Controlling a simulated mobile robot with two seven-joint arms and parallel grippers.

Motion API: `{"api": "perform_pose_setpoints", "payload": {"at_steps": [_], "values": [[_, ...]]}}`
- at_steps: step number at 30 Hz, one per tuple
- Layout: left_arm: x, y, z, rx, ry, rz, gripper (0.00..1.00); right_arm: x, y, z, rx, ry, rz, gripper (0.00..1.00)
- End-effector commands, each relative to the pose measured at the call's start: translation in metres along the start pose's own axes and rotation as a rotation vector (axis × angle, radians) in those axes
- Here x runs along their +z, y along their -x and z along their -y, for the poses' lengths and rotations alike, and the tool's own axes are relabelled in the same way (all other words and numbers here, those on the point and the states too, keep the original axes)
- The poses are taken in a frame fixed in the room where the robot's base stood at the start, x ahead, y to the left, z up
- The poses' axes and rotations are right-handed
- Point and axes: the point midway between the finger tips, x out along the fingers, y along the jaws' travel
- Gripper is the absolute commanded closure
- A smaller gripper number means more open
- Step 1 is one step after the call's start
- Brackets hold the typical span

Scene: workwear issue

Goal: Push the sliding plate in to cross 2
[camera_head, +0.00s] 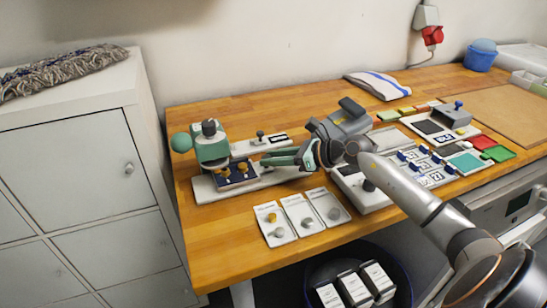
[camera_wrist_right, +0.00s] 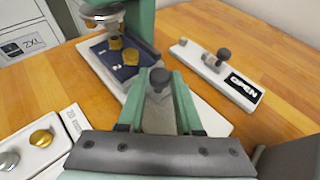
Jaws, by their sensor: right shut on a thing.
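A green hand press (camera_head: 211,148) stands on a pale base at the left of the wooden table. A dark blue plate (camera_head: 236,173) with gold buttons lies under it; the blue plate (camera_wrist_right: 112,70) also shows in the right wrist view, below the press head. My right gripper (camera_head: 270,160) reaches in from the right, just beside the plate. In the right wrist view its green fingers (camera_wrist_right: 160,92) are shut on a dark grey knob (camera_wrist_right: 159,78) at the near side of the blue plate. The crosses cannot be made out. My left gripper is not in view.
A white strip (camera_head: 260,144) with a knob and an "OPEN" label lies behind my gripper. White cards (camera_head: 301,214) with metal buttons lie in front. A grey device (camera_head: 360,190) stands to the right. Bare wood separates the press and cards.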

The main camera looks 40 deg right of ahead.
Motion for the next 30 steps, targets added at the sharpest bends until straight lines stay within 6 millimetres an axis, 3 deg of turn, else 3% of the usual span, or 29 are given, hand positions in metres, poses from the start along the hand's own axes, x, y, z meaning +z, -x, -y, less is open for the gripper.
{"api": "perform_pose_setpoints", "payload": {"at_steps": [4,12,22,23,30], "values": [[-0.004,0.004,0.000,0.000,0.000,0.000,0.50,0.004,-0.004,-0.005,0.002,-0.002,-0.001,1.00],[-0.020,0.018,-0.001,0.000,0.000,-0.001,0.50,0.014,-0.029,-0.032,0.002,-0.001,-0.002,1.00],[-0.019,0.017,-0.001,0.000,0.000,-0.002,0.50,0.013,-0.033,-0.036,0.004,-0.002,0.002,1.00],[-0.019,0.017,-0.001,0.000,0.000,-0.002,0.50,0.014,-0.033,-0.036,0.004,-0.002,0.003,0.64],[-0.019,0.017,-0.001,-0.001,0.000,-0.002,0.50,0.013,-0.032,-0.035,0.002,-0.001,0.002,0.37]]}}
